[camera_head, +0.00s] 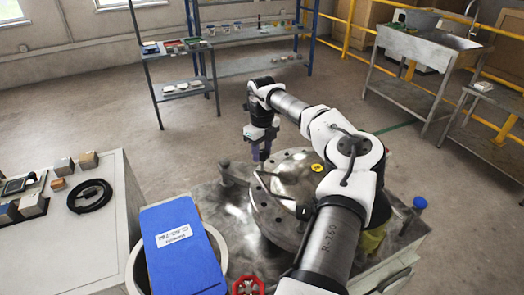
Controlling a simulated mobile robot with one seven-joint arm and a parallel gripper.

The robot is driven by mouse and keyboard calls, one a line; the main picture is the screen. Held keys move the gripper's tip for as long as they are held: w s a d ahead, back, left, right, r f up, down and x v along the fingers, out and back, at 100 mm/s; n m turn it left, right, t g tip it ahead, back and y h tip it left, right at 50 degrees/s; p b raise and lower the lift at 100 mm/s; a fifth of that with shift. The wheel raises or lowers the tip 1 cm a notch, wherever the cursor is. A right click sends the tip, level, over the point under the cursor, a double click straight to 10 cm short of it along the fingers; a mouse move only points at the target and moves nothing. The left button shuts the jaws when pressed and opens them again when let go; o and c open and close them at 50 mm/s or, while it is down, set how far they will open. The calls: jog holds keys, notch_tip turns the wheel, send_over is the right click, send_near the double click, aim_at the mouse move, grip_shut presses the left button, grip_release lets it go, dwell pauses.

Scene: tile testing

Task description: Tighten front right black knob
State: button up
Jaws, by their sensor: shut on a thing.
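A round grey metal lid or plate (283,222) sits on a machine with a worn metal top (222,207). A small black knob (303,212) shows near the lid's middle right, close to a thin dark bar. My gripper (261,159) points down at the lid's far left edge, with its purplish fingers shut. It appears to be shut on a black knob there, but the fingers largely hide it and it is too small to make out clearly. Another dark fitting (226,166) stands to the left of the gripper.
A blue case (183,265) lies over a white round container at the front left. A red handwheel (248,287) is at the bottom edge. A yellow piece (317,168) is on the lid. A blue cap (420,203) stands at right. A white bench (112,225) is at left.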

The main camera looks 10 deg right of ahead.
jog(key=shift+m, duration=2.2)
jog(key=o, duration=1)
notch_tip(320, 180, up, 14)
jog(key=b, duration=0.3)
